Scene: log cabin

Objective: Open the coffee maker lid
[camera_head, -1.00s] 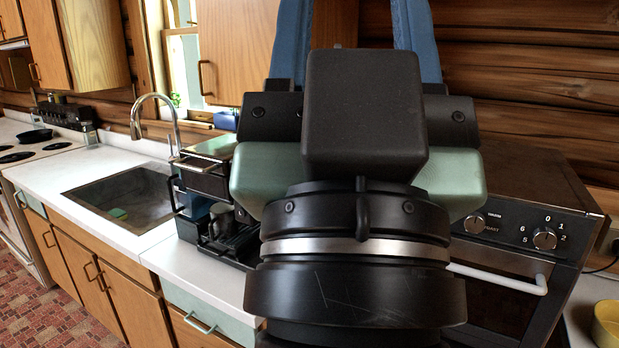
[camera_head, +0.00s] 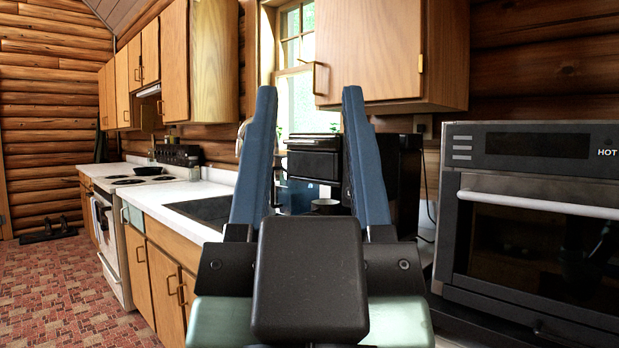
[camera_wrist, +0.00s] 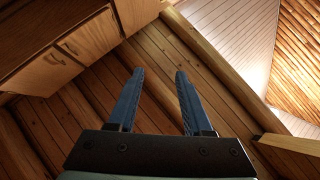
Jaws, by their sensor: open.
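The black coffee maker (camera_head: 314,162) stands on the counter against the back wall, in the head view. It shows between and behind my gripper's fingers, and a cup (camera_head: 325,206) sits at its lower front. Its lid appears to be down, though the details are small. My gripper (camera_head: 310,92) is open and empty, its two blue fingers pointing upward in the picture, in front of the coffee maker and apart from it. The wrist view shows my open gripper (camera_wrist: 159,72) with nothing between the fingers and no coffee maker in sight.
A dark oven (camera_head: 545,215) with a pale handle stands close on the right. The sink (camera_head: 203,208) and white stove (camera_head: 115,235) lie to the left. A wooden wall cabinet (camera_head: 385,50) hangs above the coffee maker.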

